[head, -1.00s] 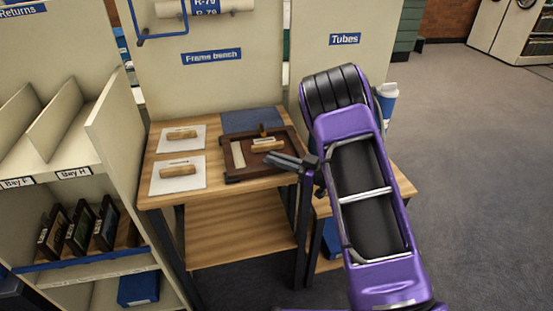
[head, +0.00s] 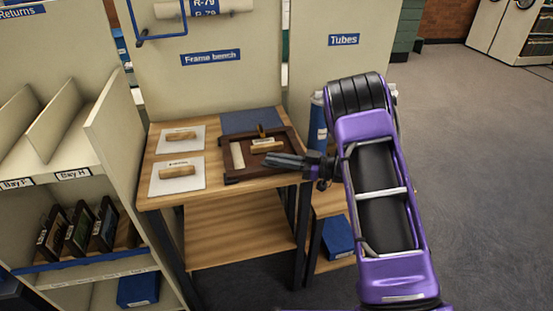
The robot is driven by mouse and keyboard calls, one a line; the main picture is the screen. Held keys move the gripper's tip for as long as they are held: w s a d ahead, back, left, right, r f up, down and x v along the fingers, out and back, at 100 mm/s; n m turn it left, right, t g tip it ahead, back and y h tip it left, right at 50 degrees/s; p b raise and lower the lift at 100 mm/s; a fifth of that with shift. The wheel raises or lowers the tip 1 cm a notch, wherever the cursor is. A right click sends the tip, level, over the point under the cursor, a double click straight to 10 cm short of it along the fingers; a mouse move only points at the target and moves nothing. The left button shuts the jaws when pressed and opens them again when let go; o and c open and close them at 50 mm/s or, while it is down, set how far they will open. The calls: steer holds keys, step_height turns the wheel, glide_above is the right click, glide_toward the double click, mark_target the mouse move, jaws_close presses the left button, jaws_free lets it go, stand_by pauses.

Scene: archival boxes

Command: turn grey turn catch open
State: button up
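A dark brown frame (head: 228,161) lies flat on the wooden Frame bench. A pale strip (head: 237,155) and a light wooden block (head: 267,146) lie within its outline, with a small brown upright piece (head: 262,130) at its far side. I cannot make out a grey turn catch; it may be too small or hidden behind my gripper. My gripper (head: 270,160) points left, its dark fingers over or in front of the frame's near right corner. I cannot tell whether it touches the frame, or whether its fingers are apart.
Two white sheets with wooden blocks (head: 180,135) (head: 177,171) lie left on the bench (head: 160,201). A blue panel (head: 252,120) lies behind the frame. A shelf unit (head: 118,130) stands close left. A blue cylinder (head: 318,125) stands right, behind my arm. Open floor (head: 470,190) lies right.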

steer(key=o, duration=0.4)
steer(key=shift+o, duration=0.2)
steer(key=v, duration=1.7)
steer(key=shift+s+d+p, duration=0.15)
steer(key=shift+d+p, duration=0.05)
steer(key=shift+p, duration=0.25)
